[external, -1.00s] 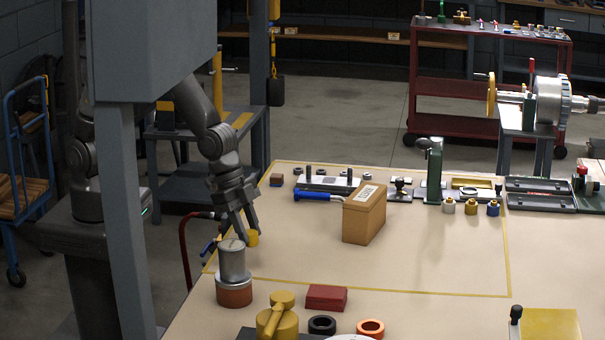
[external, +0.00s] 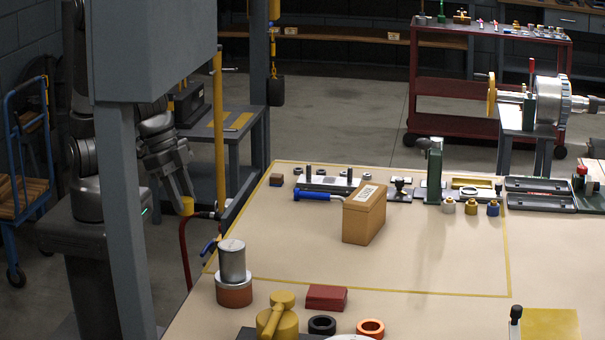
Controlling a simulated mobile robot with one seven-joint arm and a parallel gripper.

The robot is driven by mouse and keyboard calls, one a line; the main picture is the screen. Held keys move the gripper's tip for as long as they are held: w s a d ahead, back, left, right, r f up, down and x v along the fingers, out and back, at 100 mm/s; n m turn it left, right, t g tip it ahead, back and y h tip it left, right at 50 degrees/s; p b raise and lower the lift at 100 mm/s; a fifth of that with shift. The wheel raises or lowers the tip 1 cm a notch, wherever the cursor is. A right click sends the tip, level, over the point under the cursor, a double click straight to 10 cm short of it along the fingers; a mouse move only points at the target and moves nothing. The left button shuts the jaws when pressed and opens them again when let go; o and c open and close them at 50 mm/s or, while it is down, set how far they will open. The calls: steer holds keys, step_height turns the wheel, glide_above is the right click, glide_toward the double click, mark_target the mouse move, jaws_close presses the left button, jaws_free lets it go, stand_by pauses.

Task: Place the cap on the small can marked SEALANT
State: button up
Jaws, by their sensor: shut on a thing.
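My gripper (external: 186,200) is at the left, beyond the table's left edge. A plain grey metal can (external: 232,262) stands upright on an orange-red round piece with a silver rim (external: 234,291), at the table's near left, to the right of and lower in the picture than my gripper. Three small round items, one white (external: 449,206), one brass (external: 471,207) and one blue (external: 493,208), stand at the far right. No SEALANT marking can be read.
A cardboard box (external: 364,215) stands mid-table. A blue-handled tool (external: 318,195) lies behind it. A yellow valve-like part (external: 277,318), a red block (external: 326,297) and two rings stand in front. A grey post (external: 130,220) partly hides my arm. The table's middle right is clear.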

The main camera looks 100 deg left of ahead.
step_height(320, 180, up, 3)
steer(key=s+d, duration=0.2)
glide_above(235, 245)
steer(key=s, duration=0.2)
steer(key=shift+n+t, duration=0.3)
steer(key=shift+n, duration=0.1)
steer(key=f, duration=0.6)
steer(key=shift+w+f, duration=0.2)
steer(key=shift+f, duration=2.25)
steer(key=shift+f, duration=0.1)
steer(key=o, duration=0.9)
steer(key=shift+o, duration=0.2)
